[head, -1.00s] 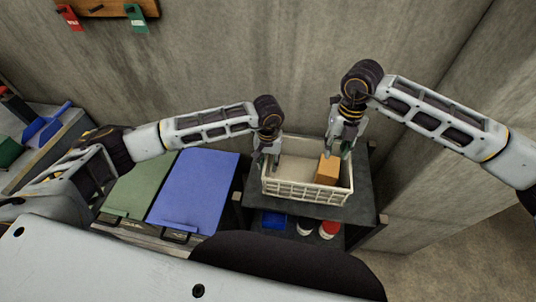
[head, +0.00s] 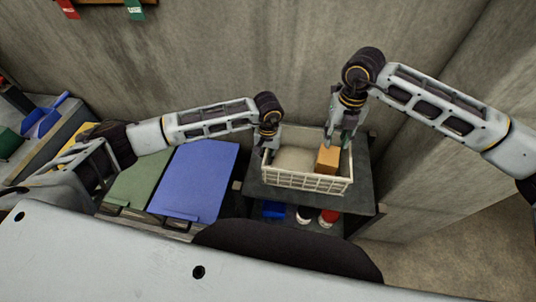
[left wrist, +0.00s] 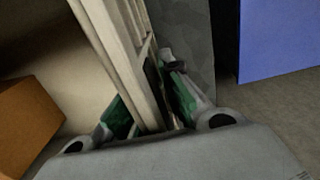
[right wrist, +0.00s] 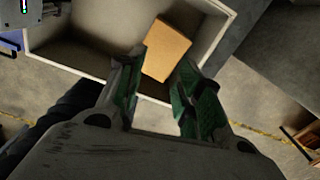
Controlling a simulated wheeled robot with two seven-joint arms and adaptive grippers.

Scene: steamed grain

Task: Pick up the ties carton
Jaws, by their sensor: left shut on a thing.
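An orange-brown carton (head: 327,158), the only carton I can see, stands in the right part of a cream slatted crate (head: 306,181). It also shows in the right wrist view (right wrist: 166,49) and at the left edge of the left wrist view (left wrist: 26,122). No label is readable. My left gripper (head: 267,143) is shut on the crate's left wall, which runs between its green-padded fingers in the left wrist view (left wrist: 150,115). My right gripper (head: 343,138) is at the crate's right back side, close to the carton. Its fingers (right wrist: 160,85) are apart, with no carton between them.
The crate stands on a dark shelf unit (head: 362,195). A blue box (head: 273,209) and a red-topped container (head: 329,216) are on the level below. Blue (head: 196,180) and green (head: 140,182) panels lie to the left. A concrete wall (head: 250,60) stands close behind.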

